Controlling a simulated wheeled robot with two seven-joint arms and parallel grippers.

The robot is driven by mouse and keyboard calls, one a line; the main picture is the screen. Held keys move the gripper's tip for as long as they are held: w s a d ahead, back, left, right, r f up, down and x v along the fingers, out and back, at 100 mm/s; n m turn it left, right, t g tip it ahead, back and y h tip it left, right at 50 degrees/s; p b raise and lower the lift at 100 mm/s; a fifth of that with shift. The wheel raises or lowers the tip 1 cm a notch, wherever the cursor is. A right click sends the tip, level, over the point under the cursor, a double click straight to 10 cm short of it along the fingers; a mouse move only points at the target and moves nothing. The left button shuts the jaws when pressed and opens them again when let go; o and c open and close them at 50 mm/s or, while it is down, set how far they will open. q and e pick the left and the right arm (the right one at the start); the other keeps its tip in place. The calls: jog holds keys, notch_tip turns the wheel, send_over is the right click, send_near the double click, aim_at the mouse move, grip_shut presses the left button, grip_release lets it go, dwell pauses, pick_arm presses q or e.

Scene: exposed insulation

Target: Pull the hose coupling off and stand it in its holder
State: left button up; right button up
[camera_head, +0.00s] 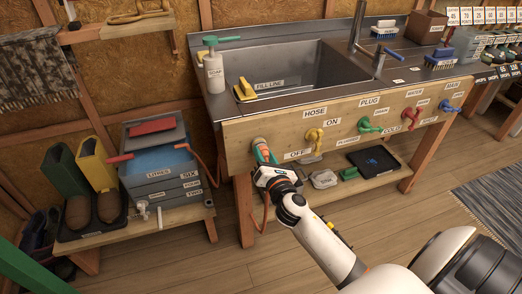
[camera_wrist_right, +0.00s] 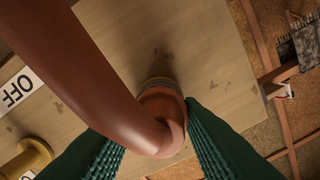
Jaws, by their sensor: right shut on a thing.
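The orange-brown hose coupling (camera_head: 260,143) is at the left end of the wooden front panel below the sink. My right gripper (camera_head: 266,157) is shut on it from the front. In the right wrist view the coupling (camera_wrist_right: 163,104) is between the two green ribbed fingers, against a yellow and grey ring (camera_wrist_right: 158,82) at the panel. The thick brown hose (camera_wrist_right: 105,75) bends away from it toward the upper left. I cannot make out the coupling's holder for certain. My left gripper is not in view.
The panel (camera_head: 350,120) carries a yellow tap (camera_head: 315,136), a green one (camera_head: 368,125) and others to the right.

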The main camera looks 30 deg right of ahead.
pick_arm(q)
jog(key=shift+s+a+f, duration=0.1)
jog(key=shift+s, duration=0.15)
pick_arm(e)
jog(key=shift+s+a, duration=0.1)
jog(key=shift+s, duration=0.3)
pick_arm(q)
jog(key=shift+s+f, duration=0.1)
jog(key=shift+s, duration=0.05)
pick_arm(e)
jog(key=shift+s, duration=0.1)
jog(key=shift+s, duration=0.1)
jog(key=shift+v, duration=1.25)
pick_arm(q)
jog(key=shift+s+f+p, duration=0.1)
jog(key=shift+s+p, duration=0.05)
jog(key=shift+p, duration=0.15)
pick_arm(e)
jog(key=shift+x, duration=2.05)
jog(key=o, duration=1.3)
jog(key=shift+c, duration=0.2)
